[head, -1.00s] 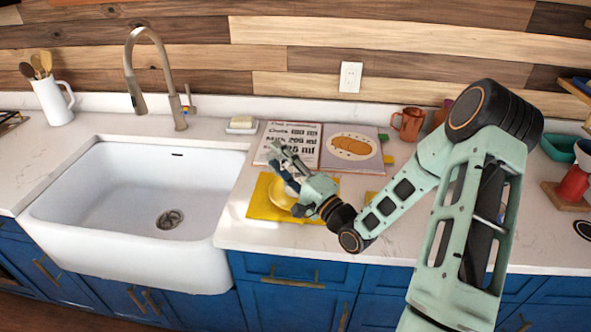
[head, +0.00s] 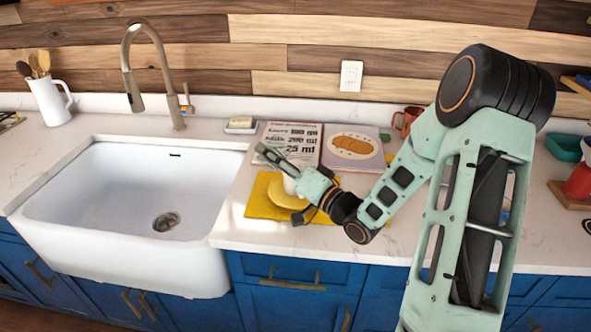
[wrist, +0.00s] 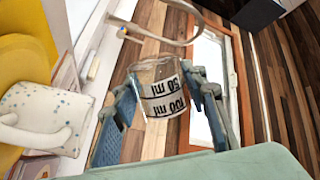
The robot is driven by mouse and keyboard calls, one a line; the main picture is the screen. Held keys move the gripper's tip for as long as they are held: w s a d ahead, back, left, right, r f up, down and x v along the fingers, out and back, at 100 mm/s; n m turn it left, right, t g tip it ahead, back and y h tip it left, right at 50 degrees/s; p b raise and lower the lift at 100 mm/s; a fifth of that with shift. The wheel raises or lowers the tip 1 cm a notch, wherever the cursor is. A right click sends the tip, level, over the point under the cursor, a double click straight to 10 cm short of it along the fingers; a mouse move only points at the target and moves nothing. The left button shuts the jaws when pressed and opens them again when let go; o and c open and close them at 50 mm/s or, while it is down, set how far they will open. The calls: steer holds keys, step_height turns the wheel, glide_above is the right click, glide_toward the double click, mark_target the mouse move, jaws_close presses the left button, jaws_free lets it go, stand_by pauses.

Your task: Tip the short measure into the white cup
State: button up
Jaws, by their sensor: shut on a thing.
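My gripper (wrist: 168,105) is shut on a clear measure (wrist: 160,82), with black "50 ml" and "100 ml" marks that read upside down in the wrist view. The measure looks strongly tipped; I cannot make out any contents. In the head view my gripper (head: 280,163) is above the yellow plate (head: 285,196) and hides the measure. The white cup (wrist: 42,115), speckled blue, shows at the left of the wrist view, apart from the measure. In the head view only a sliver of the cup (head: 290,185) shows behind my gripper.
A yellow cloth (head: 262,209) lies under the plate. An open recipe book (head: 350,148) with a "25 ml" line lies behind. The sink (head: 130,190) and tap (head: 130,70) are to the left. An orange mug (head: 403,120) stands behind my arm.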

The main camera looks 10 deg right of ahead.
step_height(320, 180, down, 2)
steer(key=n+b, duration=0.2)
steer(key=n, duration=0.1)
steer(key=shift+a+b, duration=0.1)
steer(key=shift+b, duration=0.25)
steer(key=shift+s+a+f+n+g+b, duration=0.3)
steer(key=shift+a+n+g+b, duration=0.2)
steer(key=shift+n+b, duration=0.3)
steer(key=shift+a+f+n+b, duration=0.15)
steer(key=shift+f+n+b, duration=0.2)
steer(key=shift+n+b, duration=0.1)
steer(key=f+n+b, duration=0.1)
steer(key=b, duration=0.1)
steer(key=a+f+n+b, duration=0.1)
steer(key=s+f+n+b, duration=0.1)
steer(key=f+b, duration=0.1)
steer(key=shift+a+g+b, duration=0.3)
steer(key=shift+a+b, duration=0.05)
steer(key=shift+a, duration=0.05)
steer(key=shift+a+r+n+h, duration=0.1)
steer(key=shift+r+n+h, duration=0.2)
steer(key=shift+n, duration=0.15)
steer(key=shift+s+a+r+n, duration=0.25)
steer(key=shift+r+n, duration=0.1)
steer(key=shift+n, duration=0.25)
